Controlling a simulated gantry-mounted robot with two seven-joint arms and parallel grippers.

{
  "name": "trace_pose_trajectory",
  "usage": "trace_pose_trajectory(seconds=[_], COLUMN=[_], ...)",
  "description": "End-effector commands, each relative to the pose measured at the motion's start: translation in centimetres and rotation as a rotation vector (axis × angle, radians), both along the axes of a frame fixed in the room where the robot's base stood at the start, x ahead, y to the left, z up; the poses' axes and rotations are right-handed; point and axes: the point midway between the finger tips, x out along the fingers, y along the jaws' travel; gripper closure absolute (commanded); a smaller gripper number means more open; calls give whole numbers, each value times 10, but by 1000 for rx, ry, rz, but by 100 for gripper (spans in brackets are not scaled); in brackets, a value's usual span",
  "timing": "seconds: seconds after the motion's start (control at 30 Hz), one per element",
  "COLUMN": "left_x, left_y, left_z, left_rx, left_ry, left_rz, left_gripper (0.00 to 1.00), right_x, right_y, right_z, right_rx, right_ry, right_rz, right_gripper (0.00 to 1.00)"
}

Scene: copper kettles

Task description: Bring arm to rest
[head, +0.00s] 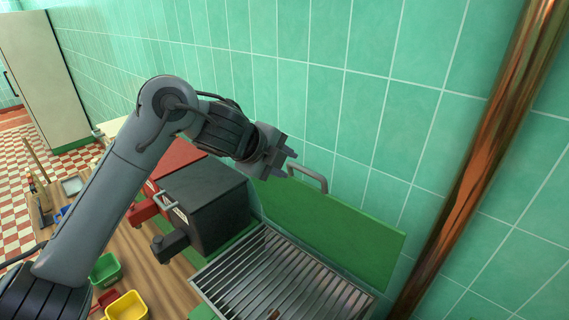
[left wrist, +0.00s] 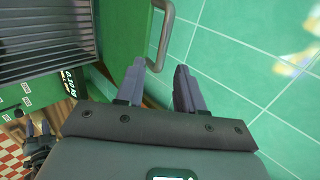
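My left gripper (head: 291,160) is raised at the end of the left arm, close to the tiled wall. Its two fingers stand apart with nothing held between them, as the left wrist view (left wrist: 160,68) shows. The grey handle (head: 308,178) of the open green lid (head: 330,222) is just beyond the fingertips; the handle also shows in the left wrist view (left wrist: 163,35). I cannot tell whether they touch. My right gripper (left wrist: 38,128) shows small at the lower left of the left wrist view, its fingers apart and empty.
Green (head: 105,268) and yellow (head: 127,306) bins are below. A copper pipe (head: 485,150) runs up the right.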

Motion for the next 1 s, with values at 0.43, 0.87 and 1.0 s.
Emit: trace_pose_trajectory(seconds=[0.43,0.87,1.0], left_x=[1,-39,-66], left_y=[-20,-25,0], left_z=[-54,-199,-242], left_rx=[-82,-426,-524], left_ry=[14,143,221], left_rz=[34,376,560], left_gripper=[63,63,63], right_x=[0,0,0], right_y=[-2,0,0], right_z=[1,6,7], right_rx=[-8,-2,1], right_ry=[0,1,0], right_rz=[5,2,0], right_gripper=[57,57,57])
